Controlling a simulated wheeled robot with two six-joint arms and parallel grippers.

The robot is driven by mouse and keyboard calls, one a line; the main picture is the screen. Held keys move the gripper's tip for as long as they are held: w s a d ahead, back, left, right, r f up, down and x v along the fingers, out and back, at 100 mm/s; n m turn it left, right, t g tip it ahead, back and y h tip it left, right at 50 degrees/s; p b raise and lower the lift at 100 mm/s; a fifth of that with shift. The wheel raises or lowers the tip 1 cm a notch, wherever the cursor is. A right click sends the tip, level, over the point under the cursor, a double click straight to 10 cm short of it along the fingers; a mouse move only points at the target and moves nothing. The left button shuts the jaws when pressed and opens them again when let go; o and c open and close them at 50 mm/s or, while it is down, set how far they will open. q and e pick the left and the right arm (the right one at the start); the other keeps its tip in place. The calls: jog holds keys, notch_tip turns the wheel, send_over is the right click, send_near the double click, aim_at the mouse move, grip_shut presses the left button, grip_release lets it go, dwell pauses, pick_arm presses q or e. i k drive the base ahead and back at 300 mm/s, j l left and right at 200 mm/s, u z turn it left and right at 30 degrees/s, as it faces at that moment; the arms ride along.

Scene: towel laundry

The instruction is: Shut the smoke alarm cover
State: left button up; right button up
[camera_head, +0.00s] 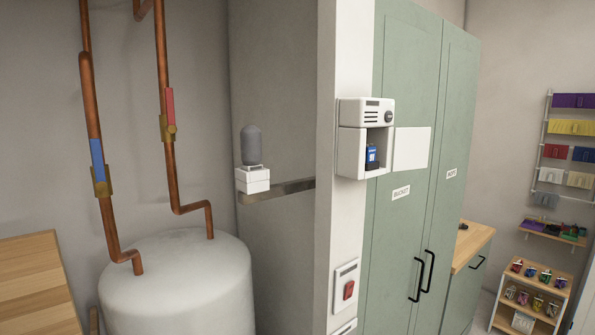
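The white smoke alarm (351,140) is mounted on the narrow white wall post, right of centre. Its upper part has dark vent slots and a round dark button. Its lower compartment is open, and a blue battery (372,157) stands upright inside. The flat white cover (411,148) stands swung out to the right of the alarm, in front of the green cabinet door. Neither of my grippers is in view.
Tall green cabinets (402,82) with black handles stand behind the cover. A white switch box with a red rocker (348,290) is below the alarm. A grey-capped white device (252,160) sits to the left. A white tank (180,285) with copper pipes stands at lower left.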

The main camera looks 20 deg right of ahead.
aim_at(411, 144)
jog(key=l, duration=0.45)
jog(key=i+l+z, duration=0.1)
jog(key=l, duration=0.3)
jog(key=i+l, duration=0.1)
jog(key=l, duration=0.35)
jog(key=l+z, duration=0.1)
jog(key=l, duration=0.3)
jog(key=i+l, duration=0.15)
jog(key=l, duration=0.3)
jog(key=i+l+z, duration=0.15)
jog(key=l, duration=0.7)
jog(key=j, duration=0.7)
jog(key=i+z, duration=0.05)
